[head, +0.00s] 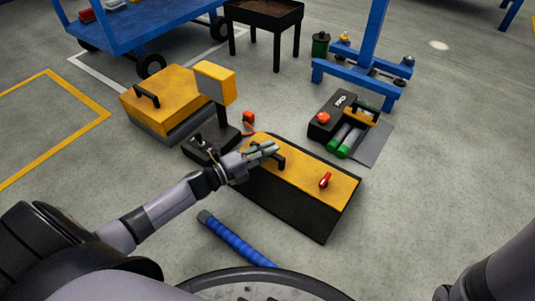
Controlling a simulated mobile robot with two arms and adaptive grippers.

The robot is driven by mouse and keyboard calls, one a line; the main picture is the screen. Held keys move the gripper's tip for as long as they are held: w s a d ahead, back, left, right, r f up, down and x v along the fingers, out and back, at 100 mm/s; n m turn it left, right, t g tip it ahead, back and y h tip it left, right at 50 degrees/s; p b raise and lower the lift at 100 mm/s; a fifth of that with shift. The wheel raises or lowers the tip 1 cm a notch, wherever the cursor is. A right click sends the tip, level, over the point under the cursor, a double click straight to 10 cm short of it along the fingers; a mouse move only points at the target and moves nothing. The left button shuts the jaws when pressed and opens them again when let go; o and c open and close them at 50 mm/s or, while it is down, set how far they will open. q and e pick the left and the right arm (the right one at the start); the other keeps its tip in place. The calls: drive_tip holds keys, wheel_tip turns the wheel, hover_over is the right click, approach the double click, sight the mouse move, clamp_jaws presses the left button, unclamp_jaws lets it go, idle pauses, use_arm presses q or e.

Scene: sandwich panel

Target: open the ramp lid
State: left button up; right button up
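A black box with a sloping yellow lid (310,172) stands on the floor in the middle of the head view. It appears to be the ramp lid, and it lies flat on the box. A black handle (281,163) rises near its left end, and a red latch-like part (325,181) sits nearer its right end. My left gripper (266,151) is over the left end of the lid, right beside the handle. Its fingers show close together, but whether they hold the handle is unclear. My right gripper is out of view; only part of that arm shows at lower right.
A yellow case (170,98) with a handle stands at left, beside a small black unit (207,146) and a yellow block (214,82). A blue ribbed hose (238,241) lies in front. A black device (340,112) with green rollers lies behind right. Floor at right is clear.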

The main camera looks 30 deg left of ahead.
use_arm(q)
clamp_jaws()
idle(0.7)
